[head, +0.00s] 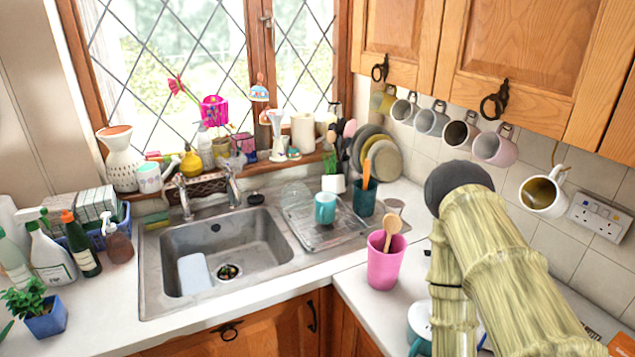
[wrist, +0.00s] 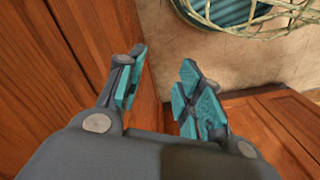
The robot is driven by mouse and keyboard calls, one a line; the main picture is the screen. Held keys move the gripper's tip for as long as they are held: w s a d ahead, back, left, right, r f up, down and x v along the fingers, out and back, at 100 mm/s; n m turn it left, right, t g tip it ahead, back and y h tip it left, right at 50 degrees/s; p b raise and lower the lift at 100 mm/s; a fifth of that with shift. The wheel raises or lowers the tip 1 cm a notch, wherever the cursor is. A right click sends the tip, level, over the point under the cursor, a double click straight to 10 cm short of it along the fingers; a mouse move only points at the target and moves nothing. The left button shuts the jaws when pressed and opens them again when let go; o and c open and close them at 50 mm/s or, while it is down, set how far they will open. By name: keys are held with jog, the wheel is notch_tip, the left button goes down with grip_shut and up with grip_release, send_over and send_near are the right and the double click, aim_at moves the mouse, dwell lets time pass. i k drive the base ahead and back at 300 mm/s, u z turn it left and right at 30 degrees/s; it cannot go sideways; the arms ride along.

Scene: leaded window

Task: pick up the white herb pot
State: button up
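A small white pot with a green herb (head: 333,183) stands at the back of the counter, right of the sink, in the head view. It is behind the teal mug (head: 325,208) and close to the window sill. My gripper (wrist: 160,97) is open and empty in the wrist view, with its teal finger pads apart. In the head view my arm fills the lower right, and my gripper cannot be seen there. The white pot does not show in the wrist view.
A pink tumbler with a wooden spoon (head: 384,263) stands on the front counter beside my arm. Mugs hang above on the right.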

aim_at(335, 184)
jog(key=u, duration=0.45)
jog(key=i, duration=0.7)
jog(key=u, duration=0.2)
